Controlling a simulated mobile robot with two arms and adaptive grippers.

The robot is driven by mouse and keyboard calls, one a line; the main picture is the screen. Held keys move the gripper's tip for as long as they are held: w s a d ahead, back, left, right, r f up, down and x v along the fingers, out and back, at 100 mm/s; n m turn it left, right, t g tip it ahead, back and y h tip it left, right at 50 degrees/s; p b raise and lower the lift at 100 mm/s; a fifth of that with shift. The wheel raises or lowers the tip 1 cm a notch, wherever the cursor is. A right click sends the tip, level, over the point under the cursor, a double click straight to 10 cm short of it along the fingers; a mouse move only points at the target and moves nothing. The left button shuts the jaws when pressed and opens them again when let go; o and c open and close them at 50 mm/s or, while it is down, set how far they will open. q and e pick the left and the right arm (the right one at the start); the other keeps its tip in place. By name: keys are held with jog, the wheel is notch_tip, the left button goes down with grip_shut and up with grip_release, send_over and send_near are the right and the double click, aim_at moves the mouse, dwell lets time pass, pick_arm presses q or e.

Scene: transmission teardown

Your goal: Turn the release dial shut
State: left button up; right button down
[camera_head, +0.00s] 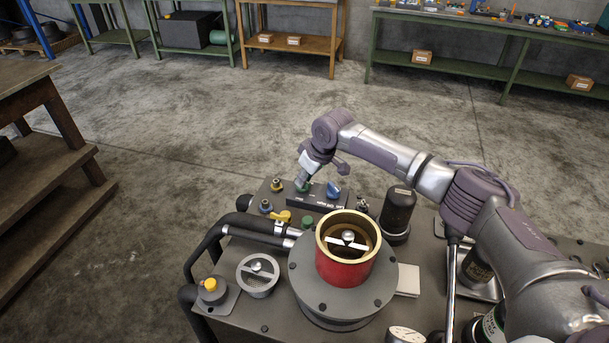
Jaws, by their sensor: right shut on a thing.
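The panel's lettering is too small to read, so I cannot tell for sure which is the release dial. My left gripper is not in view.
A red cylinder with a brass rim (336,266) stands on a round grey flange in front of the panel. A black canister (397,212) stands right of the panel. Black hoses (258,225), a yellow lever (281,216) and a yellow-capped fitting (211,287) lie to the left.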

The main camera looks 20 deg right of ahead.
jog(key=m+p, duration=0.2)
jog(key=m+h+p, duration=0.1)
jog(key=m+p, duration=0.1)
jog(key=m+h+p, duration=0.1)
jog(key=p, duration=0.2)
jog(key=shift+s+a+r+m, duration=0.15)
jog(key=shift+a+r+m, duration=0.1)
jog(key=shift+m, duration=0.15)
jog(key=shift+f+m+p, duration=0.1)
jog(key=shift+m+p, duration=0.3)
jog(key=shift+p, duration=0.05)
jog(key=shift+f+m+h+p, duration=0.1)
jog(key=shift+m+h+p, duration=0.45)
jog(key=shift+m, duration=0.35)
jog(key=shift+m+h+p, duration=0.35)
jog(key=shift+m, duration=0.55)
jog(key=shift+f+m+h, duration=0.15)
jog(key=shift+m+h, duration=0.35)
jog(key=shift+m, duration=1)
jog(key=c, duration=1.2)
grip_release()
